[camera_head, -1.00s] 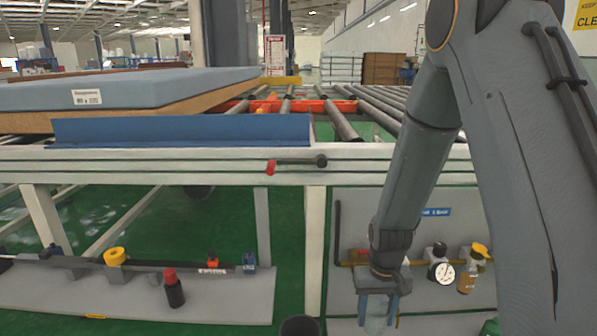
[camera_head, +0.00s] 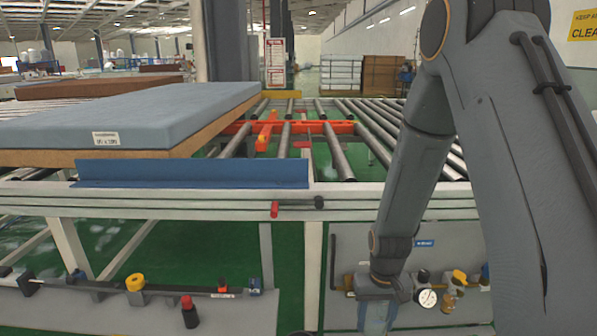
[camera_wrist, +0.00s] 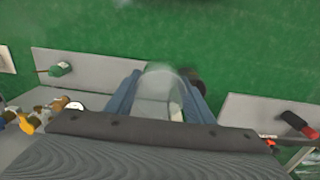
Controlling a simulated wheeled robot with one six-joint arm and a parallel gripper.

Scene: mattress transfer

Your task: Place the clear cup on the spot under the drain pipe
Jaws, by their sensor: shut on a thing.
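My gripper (camera_head: 378,310) hangs low in front of the grey panel, at the bottom of the head view. It is shut on the clear cup (camera_wrist: 158,95), which sits between the two blue fingers in the wrist view. In the head view the cup (camera_head: 375,320) is only partly visible and cut off by the lower edge. A black vertical pipe (camera_head: 333,262) runs down the panel's left side, left of my gripper; I cannot tell whether it is the drain pipe. The spot under a drain pipe cannot be made out.
A pressure gauge (camera_head: 427,298) and brass valves (camera_head: 459,277) are close right of my gripper. A dark round object (camera_head: 303,333) is on the floor, barely in view. A conveyor table with a blue mattress (camera_head: 130,115) stands behind. Green floor (camera_wrist: 200,30) lies beyond the cup.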

